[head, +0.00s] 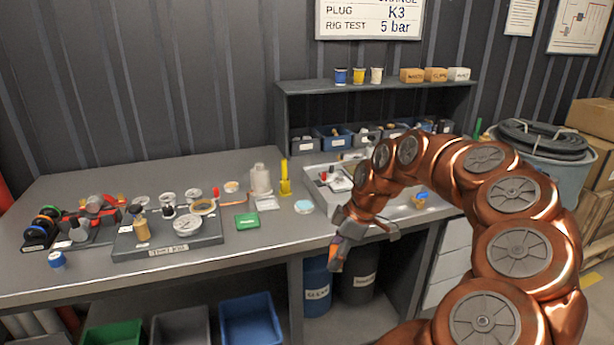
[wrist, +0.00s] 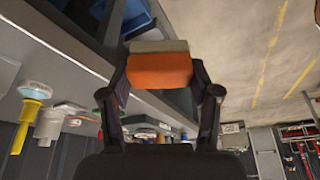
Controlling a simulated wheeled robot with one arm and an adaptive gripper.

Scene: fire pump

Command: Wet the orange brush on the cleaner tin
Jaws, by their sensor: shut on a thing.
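My gripper (head: 342,246) hangs at the front edge of the bench, over the gap in front of it. It is shut on the orange brush (wrist: 160,70), an orange block with a pale tan strip along its far edge. In the head view the brush (head: 335,262) is small and partly hidden by the fingers. A low round tin with a pale blue top (head: 304,207) sits on the bench, left of and behind my gripper. It looks like the cleaner tin, but I can read no label. The brush is apart from it.
A yellow brush (head: 285,180) stands upright behind the tin, beside a pale bottle (head: 261,180). A green box (head: 247,221) and a gauge board (head: 168,241) are to the left. Bins stand below the bench.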

